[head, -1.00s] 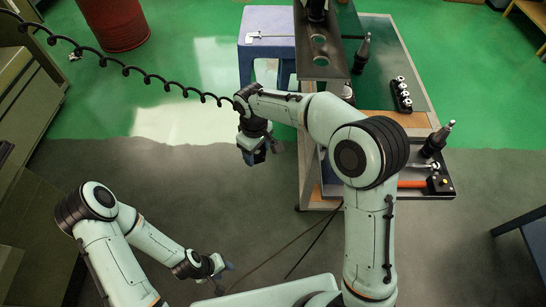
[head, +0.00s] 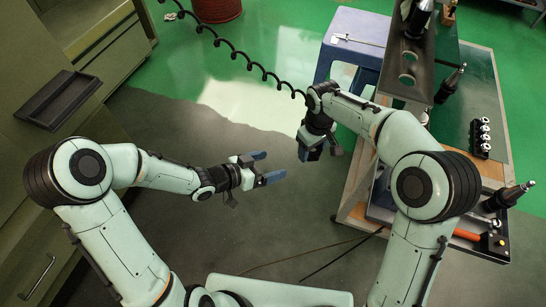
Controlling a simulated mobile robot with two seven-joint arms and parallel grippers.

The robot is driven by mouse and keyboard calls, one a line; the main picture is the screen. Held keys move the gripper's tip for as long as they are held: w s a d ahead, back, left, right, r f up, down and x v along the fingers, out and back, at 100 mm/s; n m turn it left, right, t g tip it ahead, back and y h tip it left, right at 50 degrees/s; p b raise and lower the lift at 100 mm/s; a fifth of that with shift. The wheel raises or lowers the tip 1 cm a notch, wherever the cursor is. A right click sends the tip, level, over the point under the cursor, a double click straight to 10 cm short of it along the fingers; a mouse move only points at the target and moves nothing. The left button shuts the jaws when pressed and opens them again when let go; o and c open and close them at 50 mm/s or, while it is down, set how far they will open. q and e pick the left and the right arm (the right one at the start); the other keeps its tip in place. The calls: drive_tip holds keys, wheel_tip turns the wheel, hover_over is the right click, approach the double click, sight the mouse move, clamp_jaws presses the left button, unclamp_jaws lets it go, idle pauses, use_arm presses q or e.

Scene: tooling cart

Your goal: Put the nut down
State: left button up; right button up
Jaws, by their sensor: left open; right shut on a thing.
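My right gripper (head: 311,156) points down over open floor, left of the tooling cart (head: 494,165). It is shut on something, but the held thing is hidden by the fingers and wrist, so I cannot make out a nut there. My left gripper (head: 268,167) is open and empty, its blue fingertips pointing right towards the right gripper, with a gap between the two.
A black rack (head: 481,136) with several metal pieces stands on the cart. Tool holders stand near it. A lower tray (head: 463,243) holds an orange-handled tool. A blue stool (head: 347,53) carries a long metal tool. A black tray (head: 58,99) lies on the left cabinet.

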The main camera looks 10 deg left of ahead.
sight(311, 152)
use_arm(q)
wheel_tip(311, 152, up, 6)
drive_tip(key=s+d+r+m+h, duration=0.1)
drive_tip(key=s+d+m+h, duration=0.1)
drive_tip(key=m, duration=0.2)
drive_tip(key=shift+g, duration=0.3)
drive_tip(key=x, duration=1.2)
drive_tip(key=shift+w+f, duration=0.15)
drive_tip(key=shift+f, duration=0.1)
drive_tip(key=c, duration=1.2)
use_arm(e)
drive_tip(key=o, duration=1.4)
drive_tip(key=shift+o, duration=0.5)
